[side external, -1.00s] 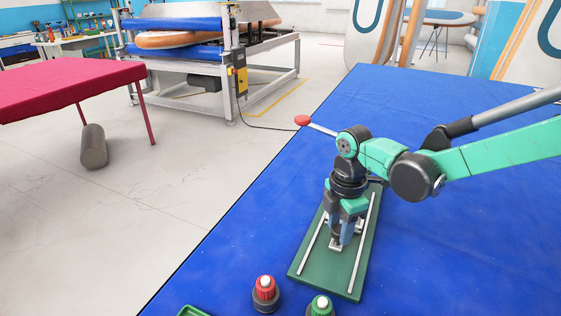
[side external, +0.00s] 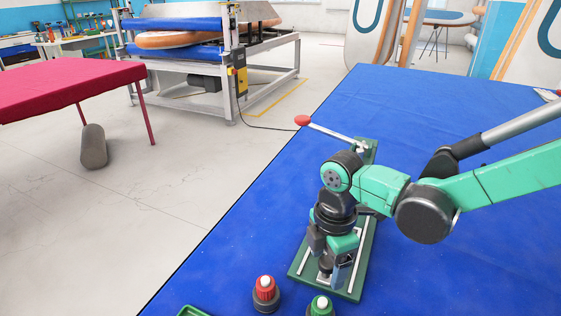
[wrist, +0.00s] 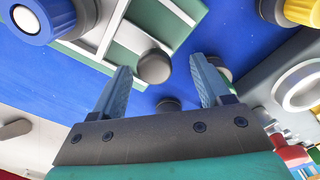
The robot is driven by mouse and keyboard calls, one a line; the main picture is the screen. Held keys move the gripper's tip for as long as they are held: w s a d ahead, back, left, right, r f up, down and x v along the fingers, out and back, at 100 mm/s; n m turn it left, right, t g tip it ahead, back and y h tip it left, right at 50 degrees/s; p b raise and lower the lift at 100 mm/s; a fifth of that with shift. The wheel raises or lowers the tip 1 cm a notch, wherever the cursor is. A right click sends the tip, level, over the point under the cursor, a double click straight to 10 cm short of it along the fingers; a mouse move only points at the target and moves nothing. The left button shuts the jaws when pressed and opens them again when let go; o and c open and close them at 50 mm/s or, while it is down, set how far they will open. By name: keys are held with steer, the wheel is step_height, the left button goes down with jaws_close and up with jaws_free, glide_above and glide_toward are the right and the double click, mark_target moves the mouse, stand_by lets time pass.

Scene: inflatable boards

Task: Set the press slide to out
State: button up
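The press is a green base plate (side external: 367,232) with two pale rails, lying on the blue table. My gripper (side external: 328,265) is low over the plate's near end, fingers pointing down. A dark knob with a small pale piece at its foot shows between the fingers, probably the slide. In the wrist view, my gripper (wrist: 160,63) has its fingers apart, with a round dark grey knob (wrist: 153,67) between and just beyond the tips, with gaps on both sides. My gripper and arm hide part of the slide and rails.
A red-tipped lever (side external: 303,120) reaches left from the plate's far end. A red button (side external: 265,292) and a green button (side external: 320,306) stand just before the near end. A green tray (side external: 192,311) edges in at the bottom. The blue table (side external: 445,270) is clear at right.

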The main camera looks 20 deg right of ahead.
steer(key=shift+r, duration=2.8)
steer(key=s+d+r+m+t, duration=0.2)
steer(key=d+m+t, duration=0.1)
steer(key=d+m, duration=0.4)
steer(key=s+d+r+m+t, duration=0.2)
steer(key=d+m+t, duration=0.2)
steer(key=d+m, duration=0.4)
steer(key=m, duration=0.3)
steer(key=shift+r, duration=0.15)
